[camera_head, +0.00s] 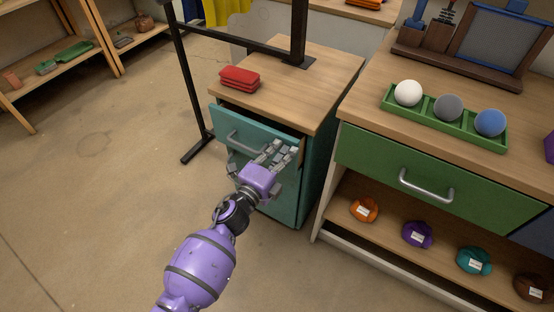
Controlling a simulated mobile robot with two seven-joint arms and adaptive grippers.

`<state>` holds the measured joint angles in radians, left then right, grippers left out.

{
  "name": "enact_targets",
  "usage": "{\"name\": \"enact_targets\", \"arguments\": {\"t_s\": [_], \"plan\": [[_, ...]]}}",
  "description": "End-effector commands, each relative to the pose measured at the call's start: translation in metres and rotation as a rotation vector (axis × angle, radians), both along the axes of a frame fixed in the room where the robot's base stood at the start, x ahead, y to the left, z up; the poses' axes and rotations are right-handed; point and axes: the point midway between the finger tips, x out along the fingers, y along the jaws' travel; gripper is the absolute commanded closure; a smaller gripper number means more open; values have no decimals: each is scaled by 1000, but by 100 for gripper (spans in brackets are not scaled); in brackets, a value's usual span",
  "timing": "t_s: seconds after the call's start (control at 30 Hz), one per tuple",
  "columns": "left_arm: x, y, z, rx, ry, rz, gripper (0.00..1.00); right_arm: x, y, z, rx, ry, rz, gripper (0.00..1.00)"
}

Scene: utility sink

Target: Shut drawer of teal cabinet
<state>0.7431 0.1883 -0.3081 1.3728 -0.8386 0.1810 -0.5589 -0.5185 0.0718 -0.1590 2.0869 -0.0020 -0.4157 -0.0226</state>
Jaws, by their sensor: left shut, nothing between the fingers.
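The teal cabinet (318,165) stands in the middle of the head view, with a wooden top. Its top drawer (228,118) sticks out a little, with a dark gap showing below the wooden top. The drawer has a grey bar handle (246,143) on the left part of its front. My left gripper (280,152) is shut and empty, at the right part of the drawer front. It overlaps the front in the picture; I cannot tell whether it touches. It hides part of the drawer and the lower front. My right gripper is not in view.
A red stack (240,78) lies on the cabinet top. A black metal frame (190,90) stands behind and left. On the right, a green-drawer bench (440,185) carries a green tray (440,118) with three balls. The floor (90,200) at left is clear.

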Motion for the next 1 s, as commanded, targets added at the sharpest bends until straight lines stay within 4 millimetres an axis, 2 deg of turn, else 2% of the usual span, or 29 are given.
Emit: {"name": "enact_targets", "arguments": {"t_s": [0.2, 0.4, 1.0], "plan": [[23, -17, -2, -1, 2, 0, 100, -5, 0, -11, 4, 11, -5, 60], [33, -24, -1, 0, 1, 0, 100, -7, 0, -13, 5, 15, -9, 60], [35, -22, 2, -2, -2, 1, 100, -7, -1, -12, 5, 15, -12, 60]]}}
